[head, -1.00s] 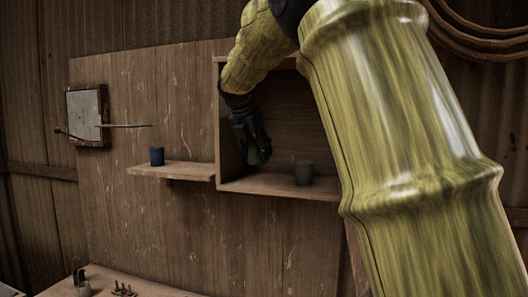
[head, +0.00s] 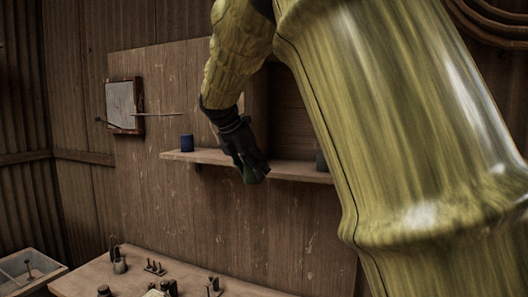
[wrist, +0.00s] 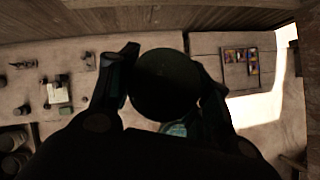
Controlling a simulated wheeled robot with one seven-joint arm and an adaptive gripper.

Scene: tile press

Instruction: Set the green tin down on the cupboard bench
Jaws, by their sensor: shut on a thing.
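The dark green tin (wrist: 165,85) is between the two fingers of my gripper (wrist: 163,90) in the wrist view, seen end-on. In the head view my gripper (head: 252,172) is shut on the green tin (head: 251,176), which shows only as a small dark green patch. It hangs in front of the wall shelf, clear of any surface. A pale bench (head: 95,279) lies below at the lower left, with several small items on it; I cannot tell whether it is the cupboard bench.
A blue tin (head: 187,143) stands on the wall shelf (head: 205,157). A grey tin (head: 320,157) is partly hidden by my arm. A wall box with a rod (head: 124,105) is at left. An open tray (head: 28,270) is at the lower left.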

